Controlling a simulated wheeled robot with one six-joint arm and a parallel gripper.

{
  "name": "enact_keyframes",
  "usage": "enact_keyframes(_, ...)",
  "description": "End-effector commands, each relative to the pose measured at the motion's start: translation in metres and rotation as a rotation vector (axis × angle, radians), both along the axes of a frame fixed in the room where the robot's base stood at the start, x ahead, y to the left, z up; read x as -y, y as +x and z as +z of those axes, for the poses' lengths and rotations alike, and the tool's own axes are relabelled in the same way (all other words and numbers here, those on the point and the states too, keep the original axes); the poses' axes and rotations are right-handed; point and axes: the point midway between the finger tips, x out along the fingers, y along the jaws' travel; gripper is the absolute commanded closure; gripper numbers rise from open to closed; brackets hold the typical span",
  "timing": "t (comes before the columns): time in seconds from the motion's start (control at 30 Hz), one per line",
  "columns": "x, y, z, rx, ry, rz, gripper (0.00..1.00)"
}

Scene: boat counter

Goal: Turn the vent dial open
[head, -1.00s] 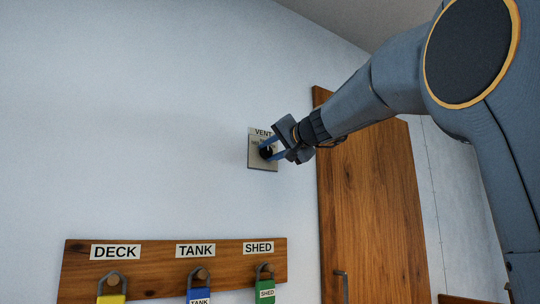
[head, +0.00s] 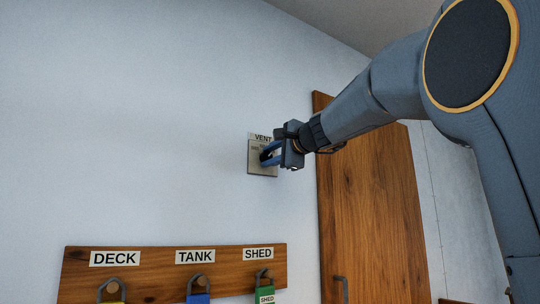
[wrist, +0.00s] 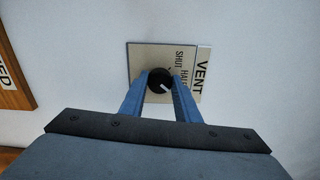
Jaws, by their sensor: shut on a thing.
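The vent dial is a round black knob (wrist: 159,80) on a beige plate (wrist: 146,60) under a VENT label (wrist: 202,76). In the wrist view the plate lies sideways. The words SHUT and HALF show; the rest of the lettering is hidden behind a finger. The knob's white pointer line slants to the lower right, past HALF. My gripper (wrist: 160,84) is shut on the knob, with one blue finger on each side. In the head view the plate (head: 263,170) is on the wall, and my gripper (head: 268,155) partly covers the knob.
A wooden board (head: 152,283) with DECK, TANK and SHED labels hangs below left. Yellow, blue and green padlocks (head: 265,294) hang from its pegs. A wooden door (head: 372,210) stands right of the plate, beneath my arm. The wall left of the plate is clear.

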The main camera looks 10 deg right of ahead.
Motion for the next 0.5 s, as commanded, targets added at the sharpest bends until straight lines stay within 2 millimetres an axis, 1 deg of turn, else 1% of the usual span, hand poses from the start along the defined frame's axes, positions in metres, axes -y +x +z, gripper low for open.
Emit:
enact_keyframes(0.2, -0.0003, 0.0001, -0.0008, -0.025, 0.072, 0.001, 0.93)
enact_keyframes(0.5, -0.0003, 0.0002, -0.0011, -0.035, 0.1, 0.001, 0.93)
